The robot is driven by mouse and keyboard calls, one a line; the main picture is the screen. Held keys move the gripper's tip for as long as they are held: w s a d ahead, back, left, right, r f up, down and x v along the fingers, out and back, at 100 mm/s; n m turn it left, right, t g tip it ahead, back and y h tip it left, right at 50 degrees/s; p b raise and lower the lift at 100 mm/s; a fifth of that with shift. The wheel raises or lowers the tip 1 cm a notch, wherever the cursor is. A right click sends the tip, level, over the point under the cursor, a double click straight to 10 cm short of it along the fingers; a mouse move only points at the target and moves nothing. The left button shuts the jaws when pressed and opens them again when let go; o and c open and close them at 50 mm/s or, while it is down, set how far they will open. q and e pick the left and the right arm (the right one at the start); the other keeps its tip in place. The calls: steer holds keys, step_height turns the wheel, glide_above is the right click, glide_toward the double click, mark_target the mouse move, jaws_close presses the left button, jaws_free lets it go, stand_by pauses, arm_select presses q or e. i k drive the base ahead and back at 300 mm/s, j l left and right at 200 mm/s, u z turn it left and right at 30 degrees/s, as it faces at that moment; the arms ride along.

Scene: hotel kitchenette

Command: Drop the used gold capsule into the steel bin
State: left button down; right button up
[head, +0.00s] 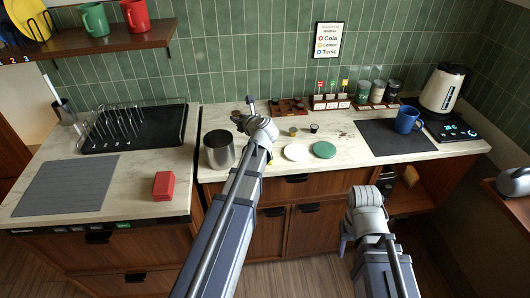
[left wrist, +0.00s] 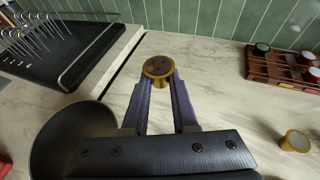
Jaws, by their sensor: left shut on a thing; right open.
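My left gripper (left wrist: 158,85) is shut on a gold capsule (left wrist: 158,67), whose round brownish top faces the left wrist camera. In the head view the left gripper (head: 249,103) is over the counter, behind and to the right of the steel bin (head: 219,148); the capsule cannot be made out there. The bin is an open grey cylinder standing upright. In the left wrist view the bin's dark inside and rim (left wrist: 68,140) lie to the lower left of the held capsule, apart from it. My right gripper (head: 345,243) is open and low in front of the cabinets.
Another gold capsule (head: 293,131) and a dark capsule (head: 314,128) stand on the counter, near white (head: 297,153) and green (head: 324,150) discs. A wooden capsule rack (head: 289,107) is at the back. A dish rack (head: 130,128) and red box (head: 163,185) are left of the bin.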

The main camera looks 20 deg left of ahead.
mark_target(230, 163)
steer(key=l+z, duration=0.2)
steer(key=i+l+z, duration=0.1)
steer(key=l+z, duration=0.15)
steer(key=l+u, duration=0.85)
steer(key=j+u, duration=0.1)
steer(key=i+j, duration=0.15)
steer(key=j, duration=0.15)
steer(key=j+u, duration=0.05)
